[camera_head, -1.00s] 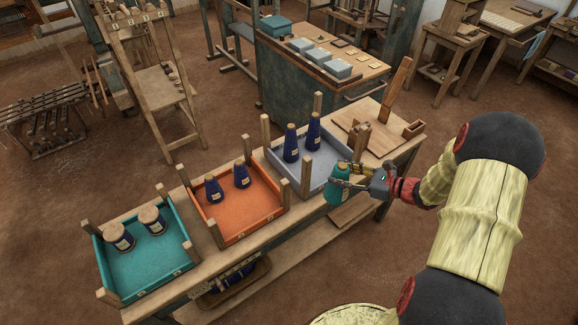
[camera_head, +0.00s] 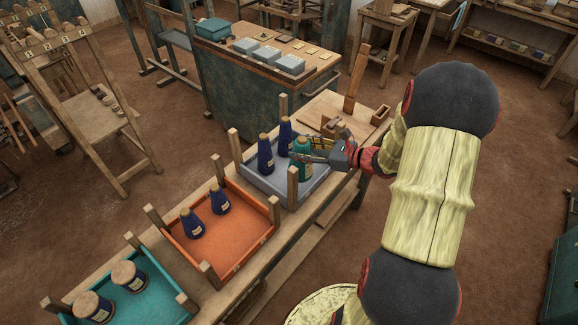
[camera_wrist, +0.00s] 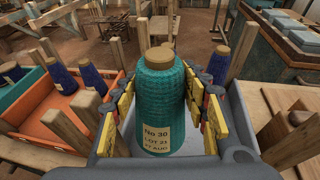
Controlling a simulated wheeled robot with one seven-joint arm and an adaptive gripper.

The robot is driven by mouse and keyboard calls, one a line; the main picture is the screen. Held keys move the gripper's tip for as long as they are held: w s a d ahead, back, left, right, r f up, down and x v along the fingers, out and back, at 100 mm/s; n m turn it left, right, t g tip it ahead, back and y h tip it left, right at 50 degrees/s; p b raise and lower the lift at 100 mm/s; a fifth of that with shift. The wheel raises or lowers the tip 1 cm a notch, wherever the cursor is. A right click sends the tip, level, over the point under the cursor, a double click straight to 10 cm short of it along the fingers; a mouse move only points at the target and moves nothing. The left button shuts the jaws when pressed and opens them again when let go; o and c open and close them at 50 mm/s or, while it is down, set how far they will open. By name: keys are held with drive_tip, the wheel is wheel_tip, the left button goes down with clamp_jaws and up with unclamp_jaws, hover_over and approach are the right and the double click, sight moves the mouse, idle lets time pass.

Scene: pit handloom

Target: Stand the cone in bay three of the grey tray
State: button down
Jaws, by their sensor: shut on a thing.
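The teal cone (camera_head: 302,158), labelled No 30, is upright in my gripper (camera_head: 306,155), whose yellow-padded fingers are shut on both its sides. It also shows large in the middle of the wrist view (camera_wrist: 163,95). In the head view it is over the right part of the grey tray (camera_head: 262,183). Whether its base touches the tray floor is hidden in the head view and I cannot tell. Two dark blue cones (camera_head: 265,155) stand in the grey tray, left of and behind the teal cone. Bay numbers are not readable.
The orange tray (camera_head: 245,245) with two blue cones and the teal tray (camera_head: 150,300) with two brown-topped cones stand along the bench to the left. Wooden corner posts (camera_head: 293,188) rise around the grey tray. A wooden stand (camera_head: 355,80) is at the bench's right end.

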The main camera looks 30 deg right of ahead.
drive_tip(key=w+f, duration=0.1)
drive_tip(key=w+a+f+b, duration=0.1)
drive_tip(key=f, duration=0.1)
drive_tip(key=w+a+f, duration=0.1)
drive_tip(key=f, duration=0.1)
drive_tip(key=shift+w+a+f, duration=0.15)
drive_tip(key=shift+w+f, duration=0.05)
wheel_tip(320, 180, down, 3)
drive_tip(key=shift+w+f+b, duration=0.1)
drive_tip(key=shift+f+b, duration=0.05)
drive_tip(key=shift+b, duration=0.9)
drive_tip(key=c, duration=1)
unclamp_jaws()
